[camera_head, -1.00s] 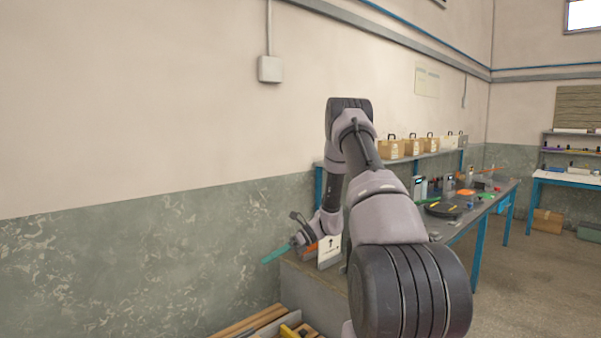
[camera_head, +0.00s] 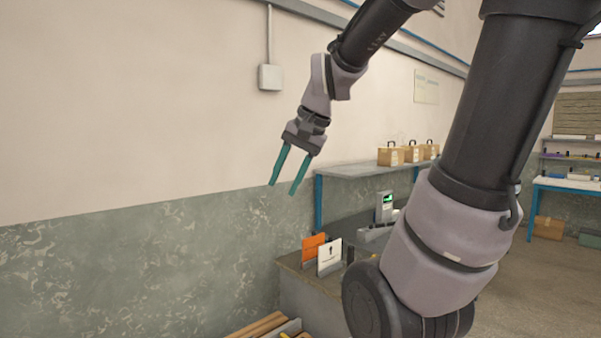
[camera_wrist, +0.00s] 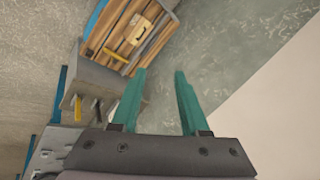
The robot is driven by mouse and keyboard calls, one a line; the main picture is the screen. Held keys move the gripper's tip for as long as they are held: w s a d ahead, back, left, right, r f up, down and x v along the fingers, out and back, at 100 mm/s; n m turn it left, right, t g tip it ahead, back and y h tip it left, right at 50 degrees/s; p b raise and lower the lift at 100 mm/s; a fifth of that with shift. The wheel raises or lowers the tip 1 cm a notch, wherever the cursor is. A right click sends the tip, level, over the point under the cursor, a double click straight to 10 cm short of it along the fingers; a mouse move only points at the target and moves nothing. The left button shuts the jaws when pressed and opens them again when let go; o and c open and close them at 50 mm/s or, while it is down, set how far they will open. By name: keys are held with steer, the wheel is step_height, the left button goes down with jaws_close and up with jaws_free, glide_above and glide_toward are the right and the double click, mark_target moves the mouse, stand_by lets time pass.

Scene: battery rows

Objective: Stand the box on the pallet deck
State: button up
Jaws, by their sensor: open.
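My gripper (camera_head: 281,189) is raised in front of the wall, its two teal fingers apart and empty, pointing down. The fingers also show apart in the wrist view (camera_wrist: 160,75). The slatted wooden pallet (camera_wrist: 115,40) shows in the upper part of the wrist view, away from the fingertips. A small light-tan box (camera_wrist: 137,29) with a dark mark is on its slats; whether it stands or lies is too small to tell. In the head view only a corner of the pallet (camera_head: 262,324) shows at the bottom edge.
A grey bench (camera_head: 300,286) carries an orange card (camera_head: 313,246), a white arrow card (camera_head: 329,257) and a device with a green display (camera_head: 384,207). Tan cartons with handles (camera_head: 390,156) stand on a shelf above it. The wall is close behind my gripper.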

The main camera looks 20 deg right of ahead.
steer(key=s+d+r+n+t+h, duration=0.1)
steer(key=s+r+n+t, duration=0.1)
steer(key=s, duration=0.3)
steer(key=shift+s+n+t, duration=0.3)
steer(key=shift+n+t, duration=0.1)
steer(key=shift+n, duration=0.2)
steer(key=shift+r, duration=0.1)
stand_by(0.6)
